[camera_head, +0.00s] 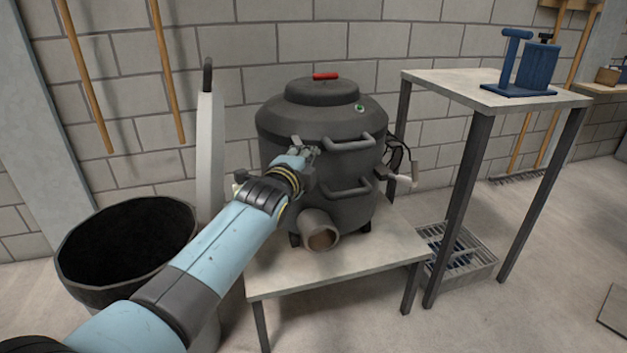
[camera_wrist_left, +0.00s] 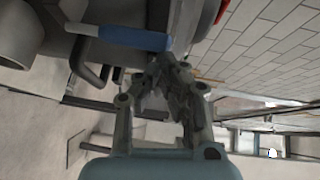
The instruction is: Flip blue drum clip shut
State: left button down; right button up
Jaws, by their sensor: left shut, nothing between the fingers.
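A dark grey drum (camera_head: 322,120) with a domed lid stands on a low table. In the left wrist view, a blue clip (camera_wrist_left: 122,36) with a pale grey end lies across the drum's dark side. In the head view I cannot make out the clip; my left gripper may cover it. My left gripper (camera_head: 304,150) is shut and empty, at the front of the drum below the lid rim. In the left wrist view its fingertips (camera_wrist_left: 166,68) are close to the blue clip's end; I cannot tell whether they touch. My right gripper is not in view.
The low table (camera_head: 345,270) bears the drum, whose pipe (camera_head: 320,232) and handles (camera_head: 348,143) stick out forward. A black bin (camera_head: 128,240) stands at the left. A taller table (camera_head: 480,88) with a blue press (camera_head: 522,65) stands at the right. Open floor lies further right.

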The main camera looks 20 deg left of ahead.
pick_arm(q)
jog(key=shift+w+a+r, duration=0.15)
jog(key=shift+w+a, duration=0.1)
jog(key=shift+w, duration=0.05)
dwell(0.6)
jog(key=s+r, duration=0.1)
jog(key=s, duration=1.1)
jog(key=shift+r, duration=0.15)
